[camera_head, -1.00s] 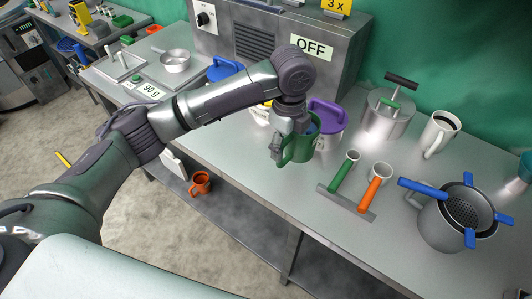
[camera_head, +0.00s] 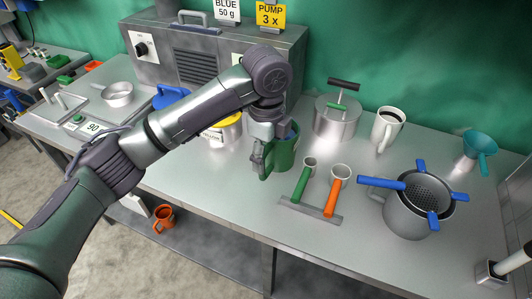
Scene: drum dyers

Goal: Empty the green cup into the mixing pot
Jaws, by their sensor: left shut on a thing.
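The green cup (camera_head: 287,155) is near the middle of the head view, looking upright, with its handle towards the left. My left gripper (camera_head: 270,142) is shut on it from above and from the left. I cannot tell whether the cup's base touches the table, and its contents are hidden. A grey pot (camera_head: 400,217) stands to the right with a blue-handled strainer (camera_head: 428,192) over its mouth. A lidded steel pot (camera_head: 336,122) stands behind. I cannot tell from the picture which is the mixing pot. My right gripper is not in view.
A green-handled scoop (camera_head: 301,184) and an orange-handled scoop (camera_head: 332,197) lie on a rack between cup and grey pot. A yellow pot (camera_head: 225,130) is behind my arm. The front table strip is clear.

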